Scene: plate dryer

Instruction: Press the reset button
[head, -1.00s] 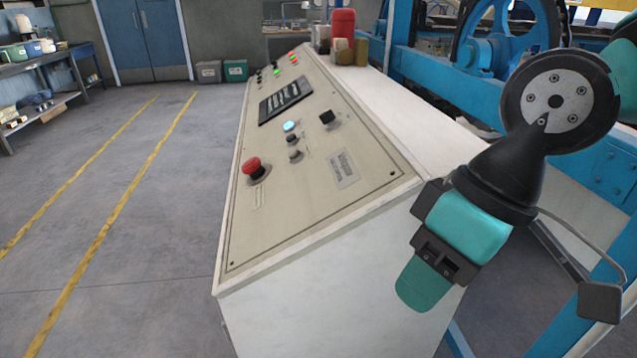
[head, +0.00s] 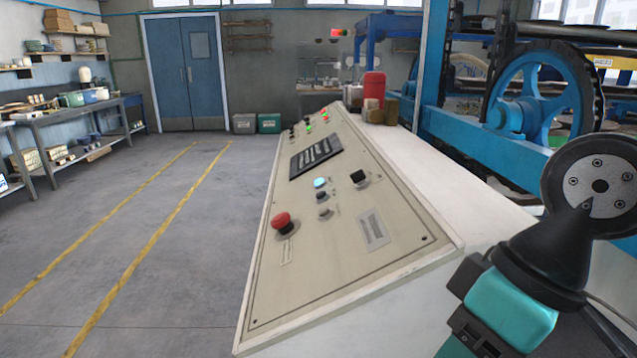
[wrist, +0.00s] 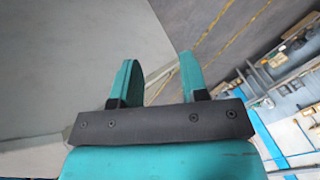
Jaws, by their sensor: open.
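The sloped control panel (head: 340,270) stands in the middle of the head view. I cannot read which one is labelled reset. My gripper is at the lower right of the head view, to the right of the panel and apart from the buttons; its fingertips are cut off there. In the wrist view my gripper (wrist: 160,80) has two teal fingers spread apart with nothing between them.
A red canister (head: 374,86) and brown containers (head: 384,110) stand at the panel's far end. Blue machinery with a large wheel (head: 535,95) is at the right. The floor (head: 140,240) left of the panel is clear, with yellow lines.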

